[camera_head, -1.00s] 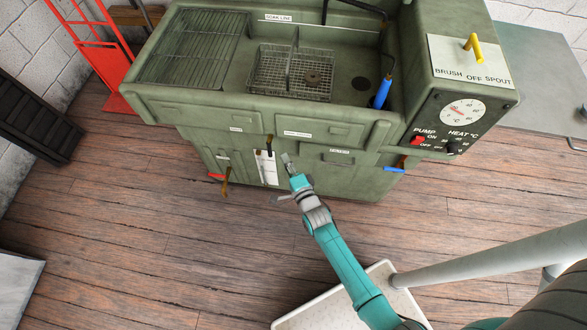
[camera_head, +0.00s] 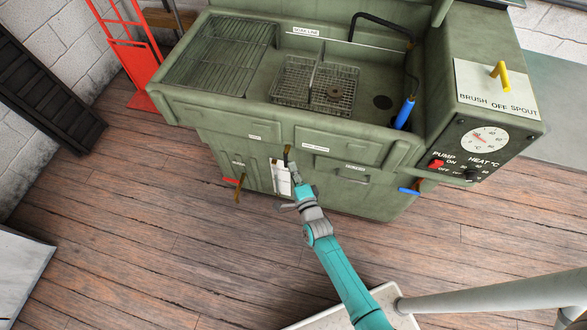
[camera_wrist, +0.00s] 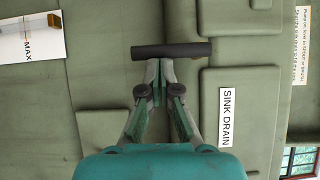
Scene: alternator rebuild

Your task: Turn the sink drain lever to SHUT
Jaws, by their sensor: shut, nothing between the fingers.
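The sink drain lever (camera_head: 287,153) is a small dark handle on the front of the green wash cabinet. In the wrist view it is a dark bar (camera_wrist: 185,49) lying across the picture, beyond the fingertips. It points roughly up and down the cabinet front. A SINK DRAIN label (camera_wrist: 227,118) is beside it in the wrist view. No SHUT mark is readable. My gripper (camera_head: 296,170) is just below and right of the lever in the head view. In the wrist view its fingers (camera_wrist: 160,68) are together and empty, their tips close to the bar. I cannot tell whether they touch it.
The green wash cabinet (camera_head: 240,118) has a basin with a wire basket (camera_head: 300,80) and a blue-handled brush (camera_head: 405,113). A red hand truck (camera_head: 125,50) stands left.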

